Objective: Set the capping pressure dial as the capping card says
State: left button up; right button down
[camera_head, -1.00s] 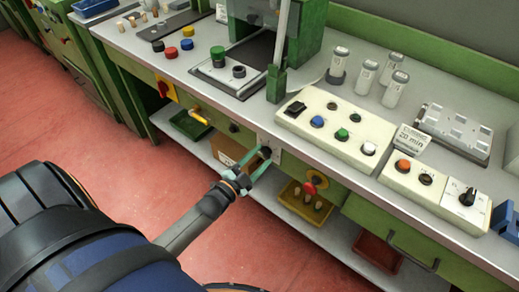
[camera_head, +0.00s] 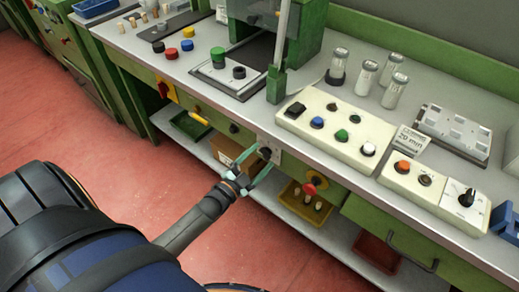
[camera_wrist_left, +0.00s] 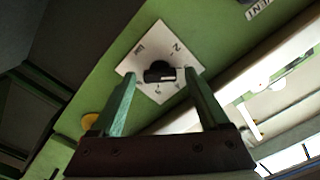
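The dial is a black knob (camera_wrist_left: 160,73) on a white square plate with printed marks, fixed to the green bench front. In the head view the dial plate (camera_head: 269,143) is partly hidden by my fingers. My left gripper (camera_head: 265,157) is open in front of it. In the left wrist view its two green fingers (camera_wrist_left: 161,82) stand apart on either side of the knob, with gaps visible; the knob is not gripped. The exact dial setting is too small to read. My right gripper is not in view.
Button boxes (camera_head: 338,123) stand on the bench top above. A low shelf (camera_head: 258,188) with bins runs below. Red floor in front is clear.

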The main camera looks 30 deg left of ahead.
pick_arm(q)
jog(key=s+a, duration=0.1)
jog(key=s, duration=1.1)
jog(key=shift+s, duration=0.25)
